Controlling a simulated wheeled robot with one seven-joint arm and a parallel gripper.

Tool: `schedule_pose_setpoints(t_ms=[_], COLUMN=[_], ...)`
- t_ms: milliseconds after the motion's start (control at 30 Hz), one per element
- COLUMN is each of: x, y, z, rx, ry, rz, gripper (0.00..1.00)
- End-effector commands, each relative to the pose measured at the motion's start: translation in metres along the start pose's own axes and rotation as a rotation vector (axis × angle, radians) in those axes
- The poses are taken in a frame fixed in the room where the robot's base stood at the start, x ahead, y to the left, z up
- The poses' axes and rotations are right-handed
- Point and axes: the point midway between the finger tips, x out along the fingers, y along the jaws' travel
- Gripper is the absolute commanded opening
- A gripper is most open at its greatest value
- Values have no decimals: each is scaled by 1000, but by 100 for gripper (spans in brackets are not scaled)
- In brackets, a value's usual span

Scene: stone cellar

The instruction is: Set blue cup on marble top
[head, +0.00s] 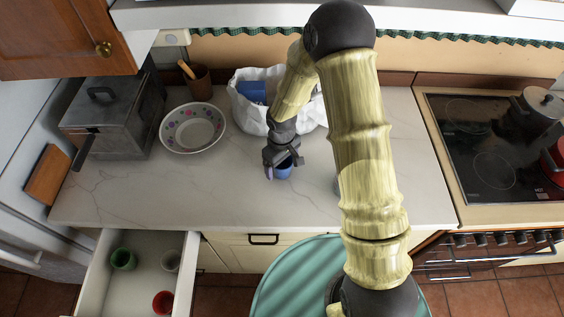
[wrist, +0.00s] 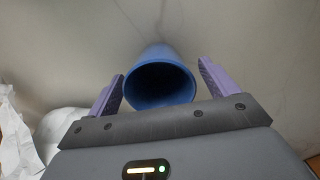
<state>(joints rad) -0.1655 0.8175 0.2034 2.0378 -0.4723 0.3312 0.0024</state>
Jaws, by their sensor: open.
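The blue cup (head: 284,170) stands on the marble top (head: 120,195), near the middle of the counter. In the wrist view the blue cup (wrist: 160,80) shows its open mouth and dark inside. My gripper (head: 280,170) is at the cup, low over the counter. In the wrist view my gripper (wrist: 160,88) has its two purple fingers apart, one on each side of the cup. A gap shows between the cup and the right finger; the left finger is close to the cup's wall, and I cannot tell if it touches.
A white bag (head: 243,108) with a blue item (head: 252,91) in it stands behind my gripper. A floral bowl (head: 192,128) and a metal box (head: 115,115) are to the left. An open drawer (head: 190,270) with cups juts out at front left. A stove (head: 490,150) is at right.

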Motion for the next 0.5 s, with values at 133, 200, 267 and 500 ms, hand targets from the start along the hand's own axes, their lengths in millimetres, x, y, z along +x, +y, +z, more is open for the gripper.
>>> schedule_pose_setpoints(t_ms=[133, 200, 267, 500], x=[-14, -24, -34, -77], y=[2, 2, 2, 2], z=[-1, 0, -1, -1], rx=[3, 3, 4, 4], ry=[4, 5, 6, 6], rz=[1, 2, 3, 3], gripper=[86, 86, 86, 86])
